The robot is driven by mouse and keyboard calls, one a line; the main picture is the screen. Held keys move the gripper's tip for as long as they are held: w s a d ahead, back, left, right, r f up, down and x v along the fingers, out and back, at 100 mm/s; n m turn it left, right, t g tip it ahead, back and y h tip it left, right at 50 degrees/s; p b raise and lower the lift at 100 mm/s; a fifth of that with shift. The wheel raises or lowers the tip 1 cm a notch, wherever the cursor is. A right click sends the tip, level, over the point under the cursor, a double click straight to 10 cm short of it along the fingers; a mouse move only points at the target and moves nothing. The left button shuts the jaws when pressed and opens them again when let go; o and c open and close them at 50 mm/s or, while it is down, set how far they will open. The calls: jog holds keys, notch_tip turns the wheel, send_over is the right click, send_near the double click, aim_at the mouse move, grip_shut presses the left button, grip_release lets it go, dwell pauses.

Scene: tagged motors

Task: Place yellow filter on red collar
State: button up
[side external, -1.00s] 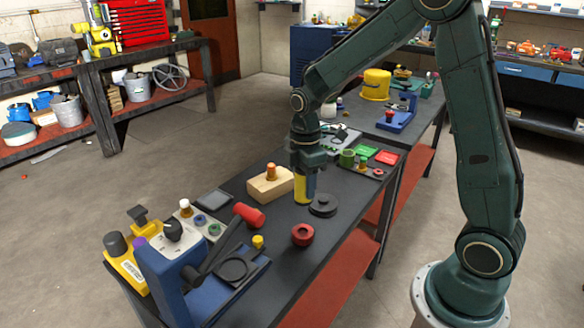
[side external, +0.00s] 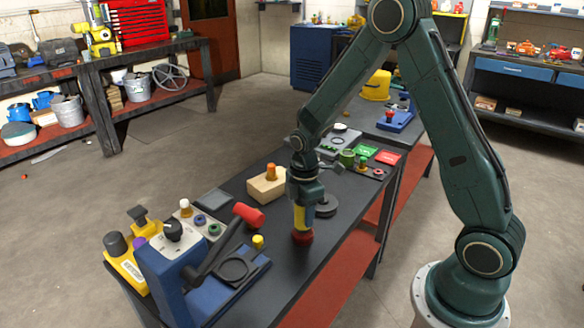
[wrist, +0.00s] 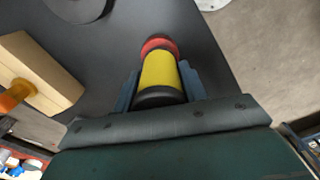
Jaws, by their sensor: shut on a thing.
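The yellow filter (side external: 300,217) is upright between the fingers of my gripper (side external: 304,207). My gripper is shut on it, and the fingers show on both sides of it in the wrist view (wrist: 159,84). The red collar (side external: 302,238) is on the dark bench directly below the filter. In the wrist view the collar (wrist: 159,44) shows as a red ring past the filter's far end. The filter's lower end is at or just above the collar; I cannot tell whether they touch.
A black round disc (side external: 326,206) lies close to the right of the filter. A wooden block with an orange peg (side external: 267,187) stands to the left. A blue lever press with a red handle (side external: 190,262) stands at the near left. The bench's right edge is close.

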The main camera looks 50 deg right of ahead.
jog(key=shift+f, duration=0.5)
jog(key=shift+f, duration=0.15)
jog(key=o, duration=1)
jog(key=shift+r, duration=0.2)
notch_tip(320, 180, up, 12)
jog(key=shift+f, duration=0.2)
jog(key=shift+r, duration=0.2)
